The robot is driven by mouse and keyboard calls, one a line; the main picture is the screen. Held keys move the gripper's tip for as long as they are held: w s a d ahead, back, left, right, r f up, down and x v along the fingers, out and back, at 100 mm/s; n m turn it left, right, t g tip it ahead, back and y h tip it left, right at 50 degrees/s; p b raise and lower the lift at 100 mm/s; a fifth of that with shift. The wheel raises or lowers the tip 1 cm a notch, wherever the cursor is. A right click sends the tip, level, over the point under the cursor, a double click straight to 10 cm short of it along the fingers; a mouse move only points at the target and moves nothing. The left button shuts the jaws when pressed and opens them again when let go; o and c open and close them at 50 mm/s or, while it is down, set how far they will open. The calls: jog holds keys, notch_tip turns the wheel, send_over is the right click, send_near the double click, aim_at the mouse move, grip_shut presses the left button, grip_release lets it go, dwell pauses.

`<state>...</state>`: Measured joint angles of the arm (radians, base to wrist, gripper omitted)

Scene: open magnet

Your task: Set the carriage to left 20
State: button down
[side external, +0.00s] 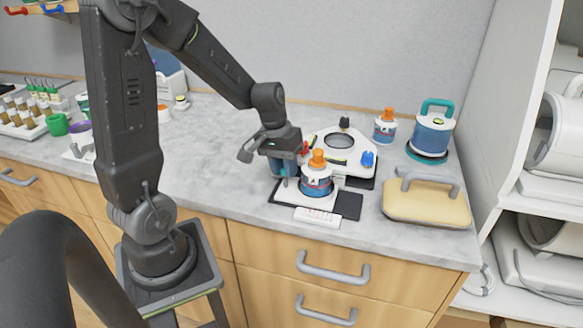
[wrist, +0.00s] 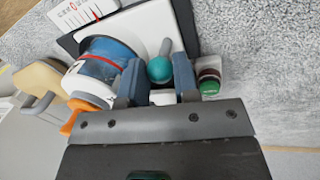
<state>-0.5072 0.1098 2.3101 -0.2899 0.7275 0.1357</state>
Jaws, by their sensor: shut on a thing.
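My gripper (wrist: 159,78) is shut on a teal ball knob (wrist: 158,69) with a grey stem, which sits between its two blue-grey fingers. In the side view my gripper (side external: 286,170) is at the left end of the carriage and mostly hides the knob. The white carriage (wrist: 150,22) lies on a dark base plate (side external: 348,206) and carries a blue jar with an orange cap (side external: 317,180). A white scale strip (side external: 317,217) lies along the front edge. It also shows in the wrist view (wrist: 72,14), with a red pointer; its figures are too small to read surely.
A white device with a round dark window (side external: 340,141) stands behind the carriage. A second orange-capped bottle (side external: 385,127), a blue pot with teal handle (side external: 433,132) and a tan board with grey handle (side external: 427,205) stand to the right.

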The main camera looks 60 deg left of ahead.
jog(key=c, duration=0.9)
grip_release()
jog(key=shift+r, duration=0.1)
jog(key=r, duration=0.4)
jog(key=s+a+r, duration=0.1)
jog(key=r, duration=0.4)
jog(key=a+r, duration=0.1)
jog(key=r, duration=0.3)
jog(key=shift+s+r, duration=0.2)
jog(key=s+d+m+t, duration=0.1)
jog(key=s+d+m, duration=0.1)
jog(key=d, duration=0.3)
jog(key=s+d+m+t+y, duration=0.1)
jog(key=s+d+m+t, duration=0.1)
jog(key=s+d, duration=0.2)
jog(key=s+d+m+t, duration=0.1)
jog(key=s+d+m, duration=0.1)
jog(key=d, duration=0.4)
jog(key=shift+s+r+m+y, duration=0.1)
jog(key=shift+s+m+y, duration=0.3)
jog(key=shift+s, duration=0.15)
